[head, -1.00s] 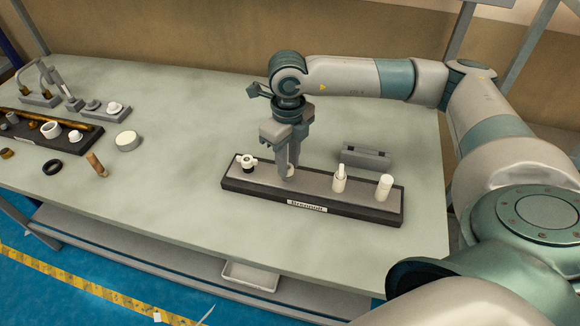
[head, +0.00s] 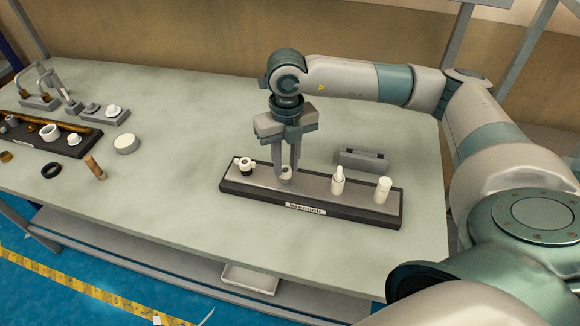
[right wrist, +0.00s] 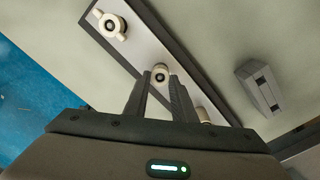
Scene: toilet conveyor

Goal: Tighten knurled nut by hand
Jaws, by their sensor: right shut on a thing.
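A small white round piece with a dark centre, likely the knurled nut (right wrist: 160,72), sits on the long dark-edged board; it also shows in the head view (head: 287,174). Knurling is too small to see. My right gripper (head: 286,172) points straight down with its two fingers on either side of the nut, shut on it; the fingertips also show in the right wrist view (right wrist: 159,80). The board (head: 262,194) also carries a white fitting with side arms (head: 244,164) at its left end, a white nozzle-like part (head: 338,180) and a white cylinder (head: 384,190). My left gripper is out of view.
A grey slotted block (head: 364,158) stands behind the board. At left, a second dark board (head: 62,139) holds several fittings. A dark ring (head: 51,170), a brown cylinder (head: 95,168) and a white disc (head: 126,143) lie near it. The table between is clear.

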